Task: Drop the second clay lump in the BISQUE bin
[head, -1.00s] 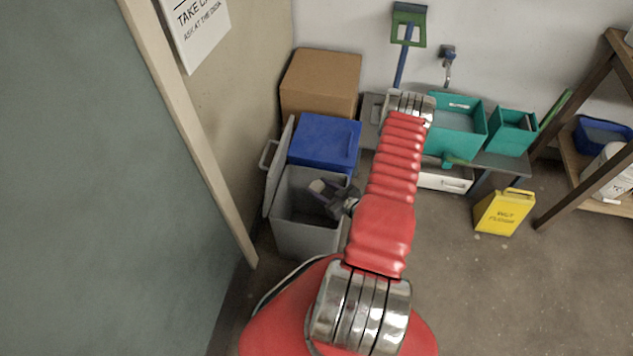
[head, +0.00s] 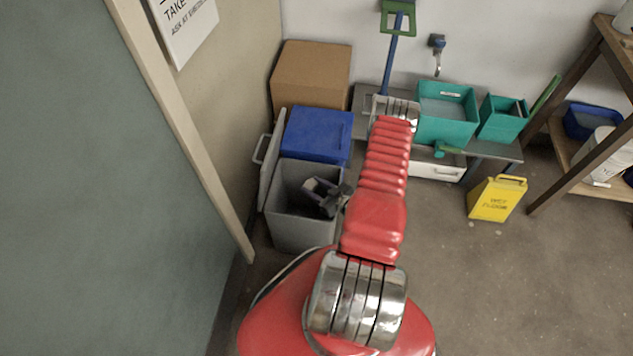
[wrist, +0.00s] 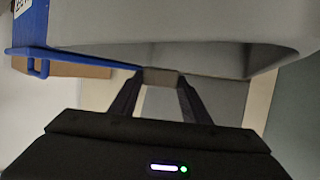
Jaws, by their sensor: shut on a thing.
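The open grey bin (head: 300,232) stands at centre left in the head view, its lid (head: 268,165) raised at its left side. My gripper (head: 312,194) is over or just inside the bin's mouth; its exact depth is hard to tell. In the wrist view my gripper (wrist: 160,82) is shut on a small grey-brown clay lump (wrist: 160,76), held between the fingertips. The lump is not clear in the head view now. A pale grey bin wall (wrist: 190,22) fills the top of the wrist view. No BISQUE label is readable.
A blue-lidded bin (head: 317,134) stands right behind the grey one, with a cardboard box (head: 311,75) behind it. Teal crates (head: 446,117) sit on a low bench to the right. A yellow floor sign (head: 496,198) stands on otherwise clear floor. A wall is close on the left.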

